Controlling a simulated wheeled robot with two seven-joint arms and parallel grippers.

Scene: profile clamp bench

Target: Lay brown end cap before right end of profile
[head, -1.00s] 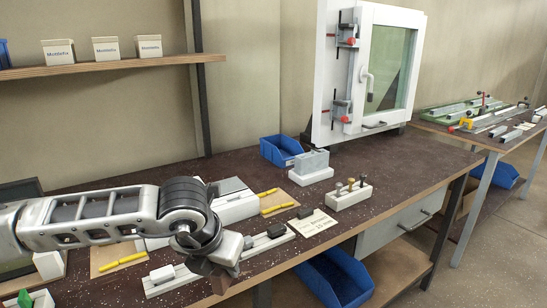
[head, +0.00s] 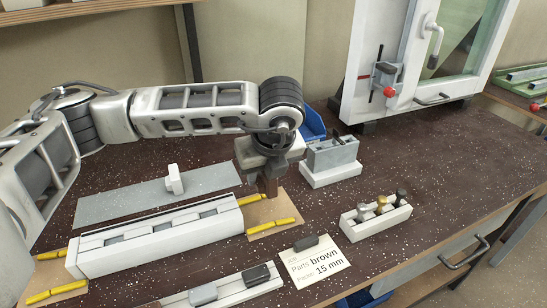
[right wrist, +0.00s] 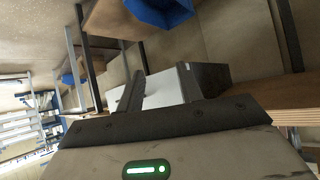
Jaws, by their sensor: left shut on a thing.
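The profile (head: 160,238) is a long white bar lying on the bench, its right end near a brown pad. My left gripper (head: 268,190) points down just beyond and above this right end. It is shut on a small brown piece, the brown end cap (head: 270,186), which is partly hidden by the fingers. I cannot tell whether the cap touches the pad. My right gripper (right wrist: 158,78) shows in the right wrist view, its dark fingers apart with nothing visible between them, facing the drawer front.
Yellow clamps (head: 271,226) lie on the brown pad (head: 292,207). A white rail (head: 229,292) holds grey and black caps. A card (head: 318,262) reads "Parts brown, Packer 15 mm" with a dark piece on it. A block with knobs (head: 360,226) and a grey fixture (head: 331,172) stand right.

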